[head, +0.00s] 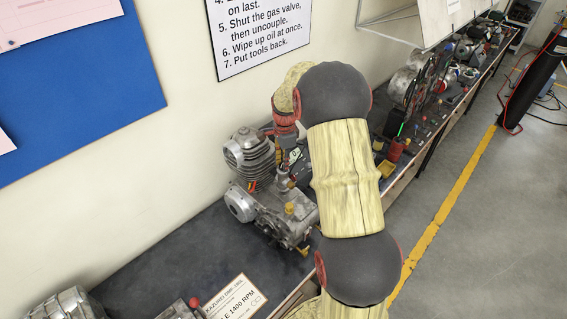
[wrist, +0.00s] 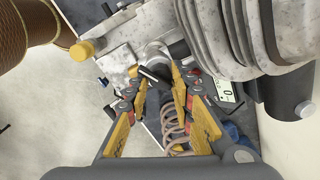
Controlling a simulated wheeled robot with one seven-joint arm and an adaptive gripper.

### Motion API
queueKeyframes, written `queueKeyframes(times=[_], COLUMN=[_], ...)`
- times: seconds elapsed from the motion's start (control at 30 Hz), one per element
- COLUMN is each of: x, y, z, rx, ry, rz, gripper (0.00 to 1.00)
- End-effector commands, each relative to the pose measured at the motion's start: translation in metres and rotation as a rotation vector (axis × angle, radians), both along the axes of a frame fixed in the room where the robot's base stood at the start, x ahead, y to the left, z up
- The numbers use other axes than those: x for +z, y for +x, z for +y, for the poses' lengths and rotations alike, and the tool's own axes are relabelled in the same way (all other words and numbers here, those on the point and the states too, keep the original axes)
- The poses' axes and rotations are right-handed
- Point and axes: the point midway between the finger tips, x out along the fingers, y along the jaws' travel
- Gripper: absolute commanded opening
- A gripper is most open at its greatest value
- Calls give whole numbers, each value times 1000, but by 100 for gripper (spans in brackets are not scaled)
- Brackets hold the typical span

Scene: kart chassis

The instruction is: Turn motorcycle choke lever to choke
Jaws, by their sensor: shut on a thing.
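The motorcycle engine (head: 255,165) stands on the dark bench, with its finned cylinder (wrist: 270,35) at the right of the wrist view. My gripper (wrist: 160,76) has its yellow fingers closed in around a small black lever (wrist: 153,75) beside the grey metal body next to the fins. The fingers are shut on this lever, which lies tilted between the tips. Whether the lever is at choke cannot be told.
A yellow cap (wrist: 82,49) sticks out of the engine at the left of the wrist view.

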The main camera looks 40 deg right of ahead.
Motion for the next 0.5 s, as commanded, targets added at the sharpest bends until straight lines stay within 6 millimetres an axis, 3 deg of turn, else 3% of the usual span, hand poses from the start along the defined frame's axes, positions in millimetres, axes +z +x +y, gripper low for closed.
queueKeyframes(times=[0.5], x=[1], y=[2], z=[2], rx=[-51], ry=[2], rz=[-5], gripper=[0])
